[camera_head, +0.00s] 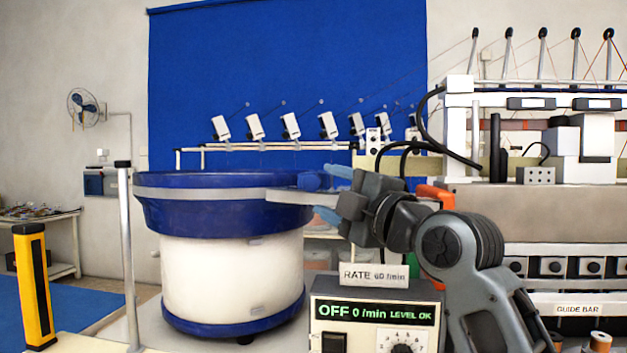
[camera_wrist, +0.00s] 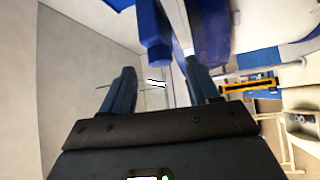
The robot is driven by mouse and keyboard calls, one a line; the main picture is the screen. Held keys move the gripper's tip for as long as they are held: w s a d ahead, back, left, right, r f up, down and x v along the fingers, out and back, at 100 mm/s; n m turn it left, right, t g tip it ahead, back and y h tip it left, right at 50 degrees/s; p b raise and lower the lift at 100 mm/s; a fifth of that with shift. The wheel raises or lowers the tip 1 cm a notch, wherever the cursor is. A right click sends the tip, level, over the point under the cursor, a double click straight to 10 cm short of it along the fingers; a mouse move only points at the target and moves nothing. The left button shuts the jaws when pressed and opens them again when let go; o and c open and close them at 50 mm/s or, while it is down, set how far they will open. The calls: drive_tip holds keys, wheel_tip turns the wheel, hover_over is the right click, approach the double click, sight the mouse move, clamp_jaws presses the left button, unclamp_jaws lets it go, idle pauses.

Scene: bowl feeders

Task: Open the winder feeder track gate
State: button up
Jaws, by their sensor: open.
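The feeder is a large blue bowl (camera_head: 220,215) on a white drum. A grey track (camera_head: 295,196) runs from its right rim. A small blue block (camera_head: 310,181), which looks like the track gate, sits at the track's outer end. My gripper (camera_head: 330,192) is at that end with its blue fingers spread and pointing left. In the wrist view the blue block (camera_wrist: 155,52) lies just beyond the open fingers (camera_wrist: 158,82), beside the grey track (camera_wrist: 179,22). Nothing is between the fingers. I cannot tell the gate's exact position from these views.
A control box (camera_head: 375,318) below my arm reads "OFF 0/min LEVEL OK". A sign (camera_head: 374,275) above it says "RATE 60 /min". A grey post (camera_head: 128,250) and a yellow post (camera_head: 34,290) stand left. A winding machine (camera_head: 570,215) fills the right.

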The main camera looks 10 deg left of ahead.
sight(318, 184)
drive_tip(key=p+x, duration=0.1)
drive_tip(key=x, duration=0.5)
drive_tip(key=shift+p, duration=0.3)
drive_tip(key=shift+d, duration=0.1)
clamp_jaws()
